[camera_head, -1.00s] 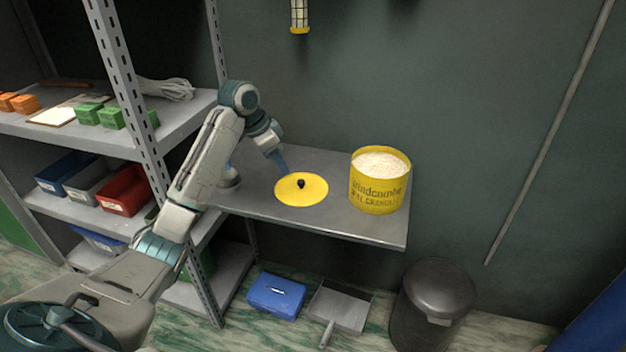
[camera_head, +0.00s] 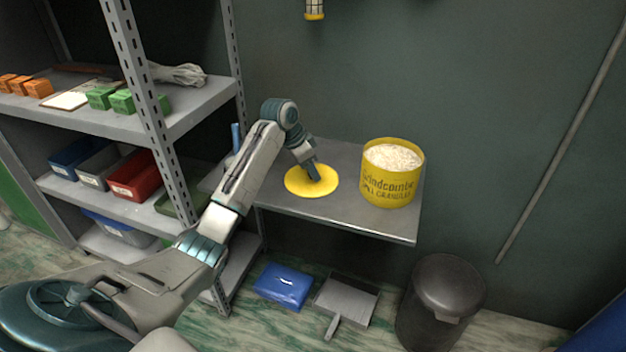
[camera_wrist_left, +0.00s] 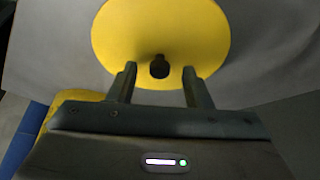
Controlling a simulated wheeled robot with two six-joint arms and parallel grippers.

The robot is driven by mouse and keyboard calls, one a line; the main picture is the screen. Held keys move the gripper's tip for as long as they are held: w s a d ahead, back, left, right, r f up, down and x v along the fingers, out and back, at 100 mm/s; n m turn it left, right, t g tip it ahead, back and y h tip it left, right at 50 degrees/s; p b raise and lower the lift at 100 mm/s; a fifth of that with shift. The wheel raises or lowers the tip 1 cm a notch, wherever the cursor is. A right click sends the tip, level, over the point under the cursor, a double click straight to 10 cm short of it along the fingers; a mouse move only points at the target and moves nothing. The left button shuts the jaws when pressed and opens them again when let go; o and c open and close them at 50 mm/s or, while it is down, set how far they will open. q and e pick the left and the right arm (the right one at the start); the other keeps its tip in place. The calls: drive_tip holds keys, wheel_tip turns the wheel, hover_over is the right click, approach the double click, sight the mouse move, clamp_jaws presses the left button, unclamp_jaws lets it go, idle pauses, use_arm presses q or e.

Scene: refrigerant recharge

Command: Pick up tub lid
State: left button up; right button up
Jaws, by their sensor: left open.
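The tub lid (camera_head: 301,187) is a flat yellow disc with a dark knob, lying on the grey metal shelf (camera_head: 350,217) left of the tub. My left gripper (camera_head: 314,178) is over the lid and hides its knob in the head view. In the left wrist view the lid (camera_wrist_left: 160,30) fills the upper middle, and its dark knob (camera_wrist_left: 159,68) lies between and just beyond the open fingertips of my left gripper (camera_wrist_left: 158,75). I cannot tell whether the fingers touch the knob. My right gripper is not in view.
A yellow tub (camera_head: 390,185) full of pale granules stands right of the lid. A metal rack (camera_head: 150,110) with bins stands at the left. A dark bin (camera_head: 440,300), a dustpan (camera_head: 346,300) and a blue box (camera_head: 283,286) are on the floor.

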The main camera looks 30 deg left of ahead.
use_arm(q)
drive_tip(key=shift+d, duration=0.1)
drive_tip(key=shift+c, duration=0.5)
clamp_jaws()
